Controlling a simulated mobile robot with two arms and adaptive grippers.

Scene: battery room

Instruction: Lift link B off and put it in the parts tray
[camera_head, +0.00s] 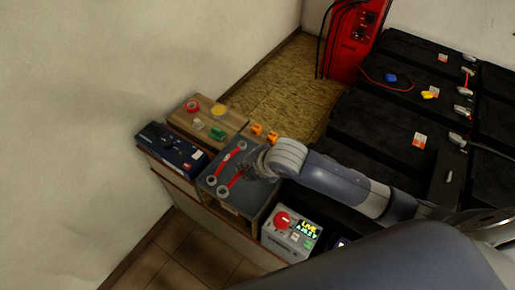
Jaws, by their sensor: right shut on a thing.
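Two red links with grey ring ends are at a grey tray-like box (207,184), which may be the parts tray. One red link (230,156) lies toward the back. The other red link (234,182) is nearer the front, its right end at my right gripper (250,172). My right gripper is shut on this nearer link, and the fingers partly hide it. I cannot tell whether it touches the box floor, and I cannot read which link is B. My left gripper is not in view.
A wooden tray (232,121) of small coloured parts and a dark blue box (171,147) stand beside the grey box. A control box (290,234) with a red knob and lit display is in front. Black batteries (379,126) fill the right.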

